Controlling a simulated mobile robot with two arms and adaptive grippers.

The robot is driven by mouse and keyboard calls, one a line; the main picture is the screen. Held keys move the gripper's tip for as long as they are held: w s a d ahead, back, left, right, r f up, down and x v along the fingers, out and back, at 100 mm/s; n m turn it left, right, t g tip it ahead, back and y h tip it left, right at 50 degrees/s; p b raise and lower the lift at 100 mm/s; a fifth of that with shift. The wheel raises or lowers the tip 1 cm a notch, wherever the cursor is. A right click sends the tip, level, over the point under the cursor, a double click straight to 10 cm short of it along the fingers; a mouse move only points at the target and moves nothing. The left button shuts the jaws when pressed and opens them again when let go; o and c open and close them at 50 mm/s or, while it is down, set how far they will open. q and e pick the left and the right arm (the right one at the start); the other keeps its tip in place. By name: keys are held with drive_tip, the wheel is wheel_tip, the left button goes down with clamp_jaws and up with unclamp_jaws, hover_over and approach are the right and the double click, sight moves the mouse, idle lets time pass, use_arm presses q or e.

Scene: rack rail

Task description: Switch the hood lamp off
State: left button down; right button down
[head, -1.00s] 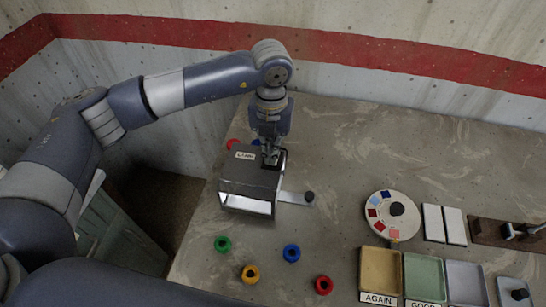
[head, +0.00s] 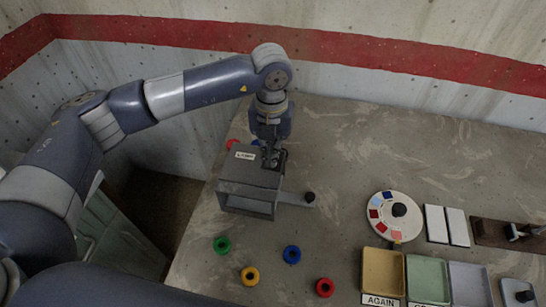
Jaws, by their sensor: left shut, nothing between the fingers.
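The hood (head: 246,178) is a grey metal box on the table, with a small label plate (head: 245,155) on top, too small to read surely. Its front opening (head: 248,207) is dark inside, with no lamp light showing. A flat arm with a dark knob (head: 309,197) sticks out from its right side. My left gripper (head: 271,162) points down, shut and empty, at the back right of the hood's top. Its fingertips are at or just above a dark patch there, where a switch is too small to make out. Whether they touch is unclear. My right gripper is out of view.
Green (head: 222,244), yellow (head: 250,276), blue (head: 291,254) and red (head: 325,287) rings lie in front. To the right are a round colour dial (head: 394,217), white tiles (head: 446,225) and several trays (head: 383,273). Concrete walls stand behind; the table between hood and dial is clear.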

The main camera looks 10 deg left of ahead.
use_arm(q)
drive_tip(key=shift+f, duration=0.1)
drive_tip(key=shift+w+r+p, duration=0.1)
drive_tip(key=shift+r+p, duration=0.4)
drive_tip(key=shift+r, duration=0.25)
drive_tip(key=shift+r+p, duration=1.1)
drive_tip(key=shift+r, duration=1.65)
